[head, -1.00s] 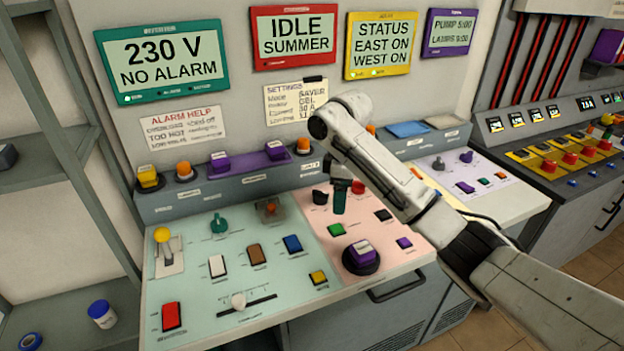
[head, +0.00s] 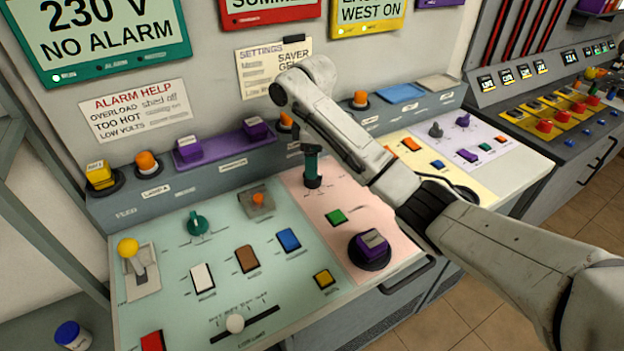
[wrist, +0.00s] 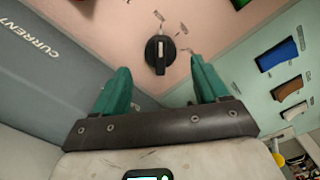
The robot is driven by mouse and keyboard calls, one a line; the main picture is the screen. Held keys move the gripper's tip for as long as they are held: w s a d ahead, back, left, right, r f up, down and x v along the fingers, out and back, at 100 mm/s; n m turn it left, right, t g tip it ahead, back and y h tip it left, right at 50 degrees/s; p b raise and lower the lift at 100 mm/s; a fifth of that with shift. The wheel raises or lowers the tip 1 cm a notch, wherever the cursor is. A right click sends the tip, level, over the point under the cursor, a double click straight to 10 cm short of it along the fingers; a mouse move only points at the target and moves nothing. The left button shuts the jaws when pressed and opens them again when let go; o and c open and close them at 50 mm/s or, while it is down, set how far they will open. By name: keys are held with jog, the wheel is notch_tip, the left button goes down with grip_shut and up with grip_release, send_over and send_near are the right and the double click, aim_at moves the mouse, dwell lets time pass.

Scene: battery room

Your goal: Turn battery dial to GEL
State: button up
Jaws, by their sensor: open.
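The black dial (wrist: 159,52) sits on the pink panel section (wrist: 110,25) in the wrist view, with a pale pointer line running toward the top of the picture. Small labels around it are too small to read. My gripper (wrist: 160,80) has its two teal fingers spread apart, empty, one either side of the dial's near end in the picture; I cannot tell whether they reach down around it.
A green button (head: 335,217) and a purple-topped round knob (head: 371,247) sit nearer on the pink section. A teal dial (head: 197,223) and several rockers are on the mint section. A grey raised ledge (head: 215,178) with lamps stands behind.

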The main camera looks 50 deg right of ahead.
jog(key=shift+f, duration=2.55)
jog(key=shift+c, duration=0.5)
jog(key=c, duration=1)
jog(key=shift+o, duration=0.2)
jog(key=shift+r+p, duration=0.1)
jog(key=shift+p, duration=0.35)
jog(key=shift+a+r+m+p, duration=0.1)
jog(key=shift+m+p, duration=1.7)
jog(key=shift+p, duration=0.15)
jog(key=m+p, duration=0.3)
jog(key=m, duration=0.2)
